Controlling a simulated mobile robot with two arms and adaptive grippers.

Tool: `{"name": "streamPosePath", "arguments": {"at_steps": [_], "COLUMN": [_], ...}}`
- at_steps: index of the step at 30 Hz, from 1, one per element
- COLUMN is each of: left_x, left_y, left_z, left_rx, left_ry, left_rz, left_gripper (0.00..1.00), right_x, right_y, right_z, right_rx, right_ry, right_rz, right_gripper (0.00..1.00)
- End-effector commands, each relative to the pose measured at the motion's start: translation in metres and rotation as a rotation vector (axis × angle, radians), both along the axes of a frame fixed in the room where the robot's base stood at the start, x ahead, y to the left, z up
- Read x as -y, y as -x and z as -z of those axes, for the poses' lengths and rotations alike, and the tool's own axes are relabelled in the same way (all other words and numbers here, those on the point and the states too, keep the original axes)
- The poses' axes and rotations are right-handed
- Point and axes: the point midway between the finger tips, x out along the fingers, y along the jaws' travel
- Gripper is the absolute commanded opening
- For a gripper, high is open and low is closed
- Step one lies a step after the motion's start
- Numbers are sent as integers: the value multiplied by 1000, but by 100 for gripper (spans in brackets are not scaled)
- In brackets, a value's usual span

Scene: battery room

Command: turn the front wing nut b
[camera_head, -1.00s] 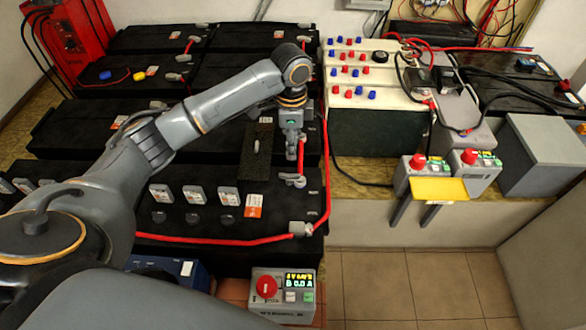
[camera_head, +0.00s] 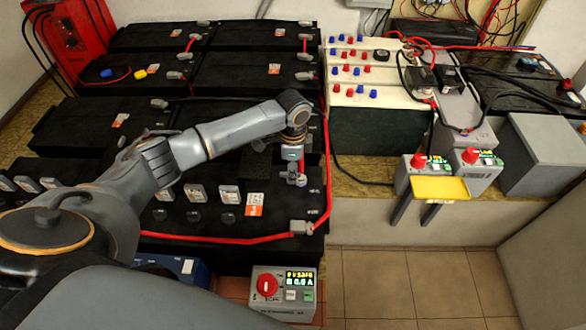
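My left gripper (camera_head: 293,176) points straight down over the front black battery (camera_head: 277,199), near its right end. It is right at a small grey terminal clamp (camera_head: 300,181), where a wing nut would be too small to make out. The fingertips overlap the clamp in the picture; I cannot tell whether they touch it or how far apart they are. Another grey clamp (camera_head: 301,227) sits at the battery's front right corner, on the red cable (camera_head: 220,240). My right gripper is not in view.
A grey control box (camera_head: 284,290) with a red knob and lit display stands in front of the batteries. White-topped batteries (camera_head: 372,97) and two small red-knobbed units (camera_head: 414,176) stand to the right. Red cable runs up beside the gripper. The tiled floor at front right is clear.

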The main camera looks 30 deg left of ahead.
Motion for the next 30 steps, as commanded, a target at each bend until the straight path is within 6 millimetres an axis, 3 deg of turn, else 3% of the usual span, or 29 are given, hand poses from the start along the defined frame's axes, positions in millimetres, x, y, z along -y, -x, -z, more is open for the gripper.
{"name": "streamPosePath", "arguments": {"at_steps": [1, 4, 17, 30], "left_x": [0, 0, 0, 2], "left_y": [0, 0, 0, 3], "left_z": [0, 0, -2, -4], "left_rx": [0, 0, 0, 0], "left_ry": [0, 1, 1, 3], "left_rz": [0, 0, 42, 365], "left_gripper": [18, 0, 0, 0], "right_x": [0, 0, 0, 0], "right_y": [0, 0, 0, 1], "right_z": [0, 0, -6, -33], "right_rx": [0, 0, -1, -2], "right_ry": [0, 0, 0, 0], "right_rz": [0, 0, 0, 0], "right_gripper": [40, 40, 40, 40]}}
